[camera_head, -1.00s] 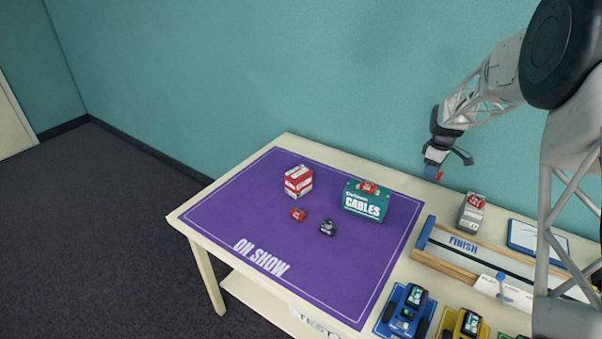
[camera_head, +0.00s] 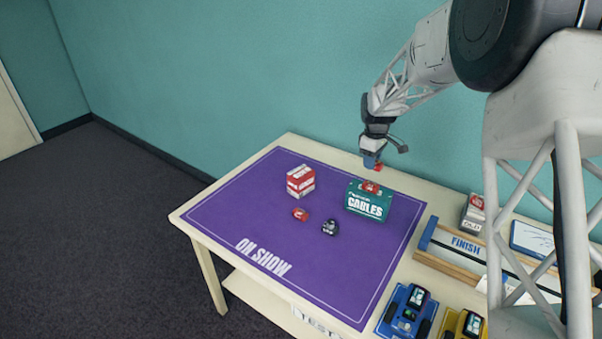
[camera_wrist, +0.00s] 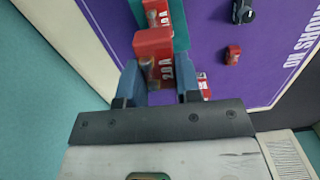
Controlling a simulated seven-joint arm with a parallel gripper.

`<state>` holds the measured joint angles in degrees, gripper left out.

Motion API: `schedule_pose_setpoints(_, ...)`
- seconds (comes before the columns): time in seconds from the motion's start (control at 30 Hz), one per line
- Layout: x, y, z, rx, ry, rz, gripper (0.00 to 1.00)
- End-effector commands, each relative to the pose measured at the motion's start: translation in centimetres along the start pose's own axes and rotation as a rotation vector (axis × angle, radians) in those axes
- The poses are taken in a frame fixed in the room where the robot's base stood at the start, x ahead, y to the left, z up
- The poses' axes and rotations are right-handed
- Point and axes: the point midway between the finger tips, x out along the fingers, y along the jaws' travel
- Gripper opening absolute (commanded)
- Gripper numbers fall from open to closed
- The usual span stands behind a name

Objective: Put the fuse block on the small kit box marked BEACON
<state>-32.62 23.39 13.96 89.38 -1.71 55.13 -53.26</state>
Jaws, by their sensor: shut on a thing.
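My gripper (camera_head: 373,160) is up above the back edge of the table, behind the teal CABLES box. It is shut on a red fuse block (camera_wrist: 154,46) marked 20A, which shows between the blue fingers in the wrist view; its red end (camera_head: 379,167) shows in the head view. A small red-and-white box (camera_head: 300,181) stands on the purple mat; a bit of it (camera_wrist: 204,88) shows past a finger in the wrist view. I cannot read BEACON on any box.
The teal CABLES box (camera_head: 365,205) carries another red block (camera_head: 371,187). A red block (camera_head: 300,214) and a dark object (camera_head: 330,227) lie on the purple mat (camera_head: 240,210). A grey box marked OLD (camera_head: 473,218) stands right. The mat's left part is clear.

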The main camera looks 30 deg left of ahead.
Motion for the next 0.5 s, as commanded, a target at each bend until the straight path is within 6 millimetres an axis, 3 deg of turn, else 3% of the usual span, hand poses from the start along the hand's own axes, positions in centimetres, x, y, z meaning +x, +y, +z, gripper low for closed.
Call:
schedule_pose_setpoints(0.1,-0.2,-2.7,-2.9,-0.014,-0.006,0.002,0.08)
schedule_pose_setpoints(0.5,-0.3,-11.7,-10.4,-0.043,-0.027,0.009,0.08)
